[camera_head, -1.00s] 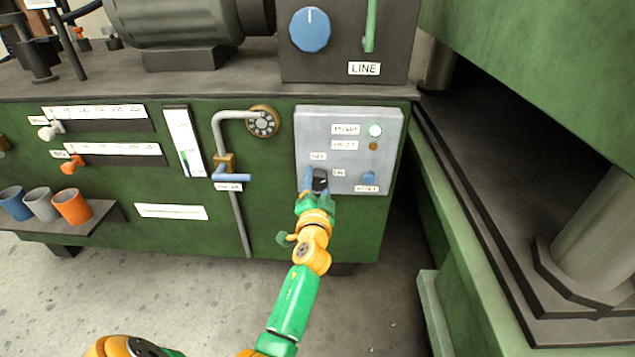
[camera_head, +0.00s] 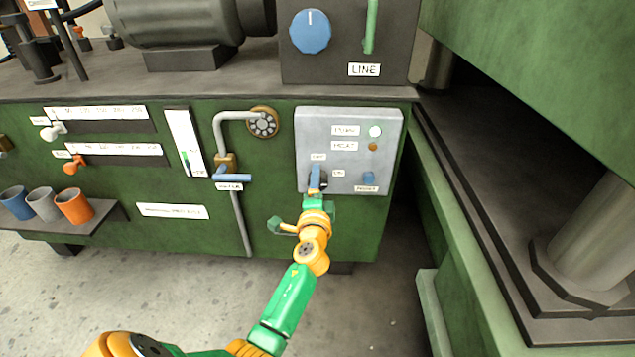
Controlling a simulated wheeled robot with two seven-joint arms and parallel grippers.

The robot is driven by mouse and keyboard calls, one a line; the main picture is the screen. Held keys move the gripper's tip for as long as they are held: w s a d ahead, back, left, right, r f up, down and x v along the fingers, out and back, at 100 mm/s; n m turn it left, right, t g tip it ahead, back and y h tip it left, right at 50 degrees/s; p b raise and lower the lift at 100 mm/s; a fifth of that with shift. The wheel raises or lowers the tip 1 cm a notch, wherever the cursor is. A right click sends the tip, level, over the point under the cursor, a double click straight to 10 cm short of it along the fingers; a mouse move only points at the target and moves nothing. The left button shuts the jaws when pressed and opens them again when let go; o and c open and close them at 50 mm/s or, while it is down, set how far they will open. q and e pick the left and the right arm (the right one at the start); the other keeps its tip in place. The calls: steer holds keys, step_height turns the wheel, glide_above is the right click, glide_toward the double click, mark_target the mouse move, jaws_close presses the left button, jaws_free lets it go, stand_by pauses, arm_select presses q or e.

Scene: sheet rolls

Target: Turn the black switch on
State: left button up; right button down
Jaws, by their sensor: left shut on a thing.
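The black switch (camera_head: 324,180) sits low on the grey control panel (camera_head: 345,122), between small OFF and ON labels. Most of it is hidden behind my left gripper (camera_head: 315,178), so I cannot read its exact angle. My left gripper, with blue fingers and a green body, points up at the panel and is shut on the switch. The fingers now look turned edge-on to the camera. My right gripper does not show.
A blue button (camera_head: 368,177) sits right of the switch. A white lamp (camera_head: 375,131) and an amber lamp (camera_head: 373,147) are above. A blue-handled valve (camera_head: 232,177) on a pipe is to the left. A big green press (camera_head: 545,80) stands at the right.

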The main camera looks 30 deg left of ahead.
arm_select(q)
steer(key=shift+f, duration=0.1)
stand_by(0.3)
steer(key=o, duration=1.4)
steer(key=p+v, duration=0.1)
steer(key=v, duration=0.6)
steer(key=shift+s, duration=0.1)
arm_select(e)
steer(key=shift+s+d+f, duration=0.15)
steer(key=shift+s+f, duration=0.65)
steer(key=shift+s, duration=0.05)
